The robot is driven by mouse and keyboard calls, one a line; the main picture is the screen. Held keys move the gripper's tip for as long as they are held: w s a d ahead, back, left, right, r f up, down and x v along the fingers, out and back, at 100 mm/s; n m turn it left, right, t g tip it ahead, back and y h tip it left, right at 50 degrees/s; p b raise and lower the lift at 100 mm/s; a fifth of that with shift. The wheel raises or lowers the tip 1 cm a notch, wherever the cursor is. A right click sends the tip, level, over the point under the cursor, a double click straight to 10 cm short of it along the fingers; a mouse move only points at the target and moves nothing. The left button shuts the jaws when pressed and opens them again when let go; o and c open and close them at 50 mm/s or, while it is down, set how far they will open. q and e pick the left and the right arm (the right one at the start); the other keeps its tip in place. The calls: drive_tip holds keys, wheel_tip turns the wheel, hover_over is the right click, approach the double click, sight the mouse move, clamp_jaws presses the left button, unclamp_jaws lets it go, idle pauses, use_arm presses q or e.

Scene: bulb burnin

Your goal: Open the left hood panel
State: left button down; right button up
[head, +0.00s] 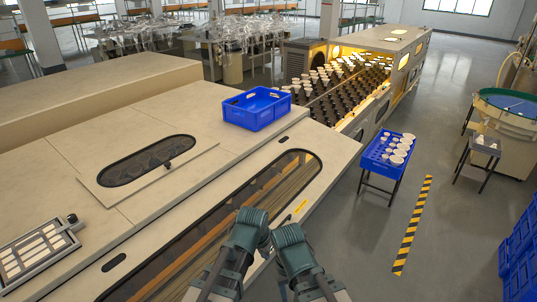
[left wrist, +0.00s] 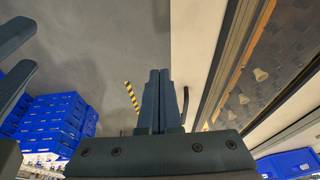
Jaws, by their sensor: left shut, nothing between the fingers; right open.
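A beige hood panel with a long dark window (head: 255,195) slopes down in front of me. It looks closed, and I cannot tell for certain whether it is the left one. My left gripper (head: 252,215) is at its lower right edge. In the left wrist view, the left gripper (left wrist: 160,75) is shut and empty. A thin dark bar (left wrist: 185,105), perhaps a handle, shows just right of the fingers; contact is unclear. The panel's window (left wrist: 270,80) with pale bulb shapes is farther right. My right gripper (head: 288,236) is close beside the left; its spread fingers show in the left wrist view (left wrist: 15,55).
A blue crate (head: 257,108) stands on the machine top. An open bed of bulbs (head: 340,90) lies beyond. A blue tray of pale parts (head: 388,153) stands on legs to the right. Blue crates (head: 520,250) are stacked lower right. Floor by the striped strip (head: 412,225) is clear.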

use_arm(q)
drive_tip(key=s+a+f+n+g+y+b, duration=0.1)
drive_tip(key=s+a+f+b, duration=0.1)
drive_tip(key=s+f+b, duration=0.4)
drive_tip(key=s+a+f+n+g+y+b, duration=0.1)
drive_tip(key=s+a+f+n+g+b, duration=0.1)
drive_tip(key=s+f+b, duration=0.4)
wheel_tip(320, 180, down, 3)
drive_tip(key=shift+f+g+y+b, duration=0.15)
drive_tip(key=shift+g+y+b, duration=0.2)
drive_tip(key=shift+b, duration=0.8)
use_arm(e)
wheel_tip(320, 180, down, 14)
drive_tip(key=shift+f, duration=0.25)
